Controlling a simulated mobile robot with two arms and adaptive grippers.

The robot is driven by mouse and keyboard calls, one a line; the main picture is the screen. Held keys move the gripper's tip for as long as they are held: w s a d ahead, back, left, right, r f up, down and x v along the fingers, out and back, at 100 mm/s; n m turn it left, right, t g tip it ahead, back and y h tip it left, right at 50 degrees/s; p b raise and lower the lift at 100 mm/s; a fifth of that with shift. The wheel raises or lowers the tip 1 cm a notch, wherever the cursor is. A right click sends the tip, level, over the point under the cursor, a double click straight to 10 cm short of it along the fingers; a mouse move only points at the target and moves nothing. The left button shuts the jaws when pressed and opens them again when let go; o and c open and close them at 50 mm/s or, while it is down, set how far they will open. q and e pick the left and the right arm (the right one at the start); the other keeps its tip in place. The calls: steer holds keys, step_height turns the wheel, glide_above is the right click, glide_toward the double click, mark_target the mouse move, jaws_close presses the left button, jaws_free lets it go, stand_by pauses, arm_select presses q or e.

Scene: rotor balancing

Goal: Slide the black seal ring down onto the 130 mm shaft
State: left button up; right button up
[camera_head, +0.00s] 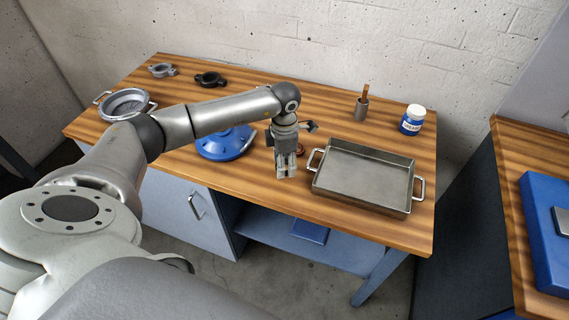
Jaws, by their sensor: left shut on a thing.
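My left gripper (287,176) points down over the front middle of the table, left of the metal tray. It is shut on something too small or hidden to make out. A black ring-shaped part with side lugs (210,79) lies at the back left of the table; I cannot tell if it is the seal ring. A blue round base (225,145) stands left of the gripper, partly hidden by my left arm. I cannot make out the shaft. My right gripper is not in view.
The wooden table (330,102) holds a metal tray with handles (362,178), a small cup (361,109) with brown sticks, a white-lidded blue jar (412,120), a grey lugged part (162,70) and a round metal pan (127,104). A reddish-brown item (301,149) lies behind the gripper.

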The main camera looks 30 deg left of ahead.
arm_select(q)
steer(key=shift+r+p, duration=0.4)
steer(key=shift+r, duration=0.65)
